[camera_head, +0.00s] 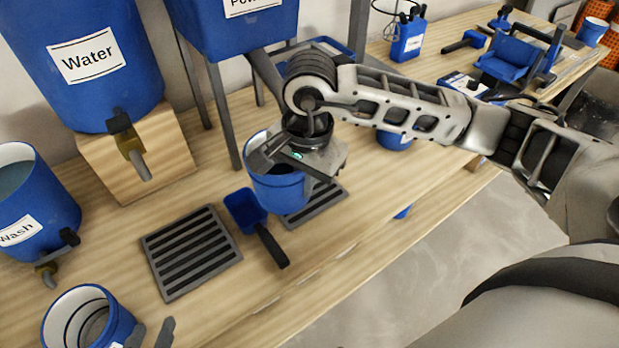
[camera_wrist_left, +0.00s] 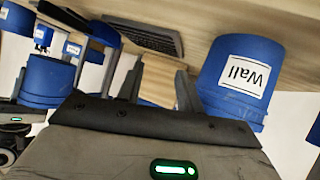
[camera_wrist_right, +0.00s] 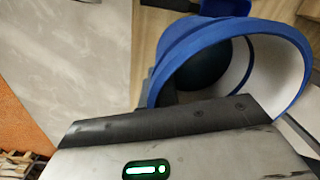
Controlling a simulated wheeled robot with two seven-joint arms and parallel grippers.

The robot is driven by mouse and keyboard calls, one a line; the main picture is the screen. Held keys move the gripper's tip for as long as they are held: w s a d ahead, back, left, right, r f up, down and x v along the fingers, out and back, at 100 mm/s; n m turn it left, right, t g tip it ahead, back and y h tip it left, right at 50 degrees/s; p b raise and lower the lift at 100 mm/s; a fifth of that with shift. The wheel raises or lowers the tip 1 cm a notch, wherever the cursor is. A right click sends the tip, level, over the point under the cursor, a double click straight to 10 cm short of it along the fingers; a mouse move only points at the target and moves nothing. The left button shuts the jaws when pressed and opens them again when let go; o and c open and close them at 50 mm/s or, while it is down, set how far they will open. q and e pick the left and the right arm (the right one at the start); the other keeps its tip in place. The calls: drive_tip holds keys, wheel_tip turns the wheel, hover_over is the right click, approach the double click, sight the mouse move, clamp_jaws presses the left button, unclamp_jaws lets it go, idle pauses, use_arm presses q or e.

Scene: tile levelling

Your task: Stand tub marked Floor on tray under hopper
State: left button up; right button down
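A blue tub (camera_head: 278,190) is at the slatted tray (camera_head: 318,204) under the powder hopper (camera_head: 240,28). No label shows on its visible side, and I cannot tell whether its base touches the tray. My right gripper (camera_head: 264,156) is shut on its rim; the tub's open mouth and pale inside fill much of the right wrist view (camera_wrist_right: 235,75). My left gripper (camera_head: 151,336) is open and empty at the bottom, beside another blue tub (camera_head: 118,322). That tub reads "Wall" in the left wrist view (camera_wrist_left: 238,82).
A second slatted tray (camera_head: 190,252) lies empty in front of the Water tank (camera_head: 85,60). A blue scoop (camera_head: 245,210) lies between the trays. The Wash bucket (camera_head: 35,205) stands at left. The bench front edge is clear near the second tray.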

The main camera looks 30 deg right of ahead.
use_arm(q)
drive_tip(key=shift+f, duration=0.15)
use_arm(e)
drive_tip(key=w+d+f, duration=0.4)
drive_tip(key=w+f, duration=0.1)
drive_tip(key=w+d+f, duration=0.3)
drive_tip(key=shift+w+f, duration=0.15)
drive_tip(key=shift+w, duration=0.05)
use_arm(q)
drive_tip(key=shift+w+r, duration=0.1)
drive_tip(key=shift+r, duration=0.15)
use_arm(e)
wheel_tip(320, 180, down, 3)
drive_tip(key=shift+w+f, duration=0.1)
drive_tip(key=shift+w, duration=0.05)
drive_tip(key=shift+d+f, duration=0.1)
use_arm(q)
drive_tip(key=shift+f, duration=0.1)
use_arm(e)
drive_tip(key=shift+f, duration=0.1)
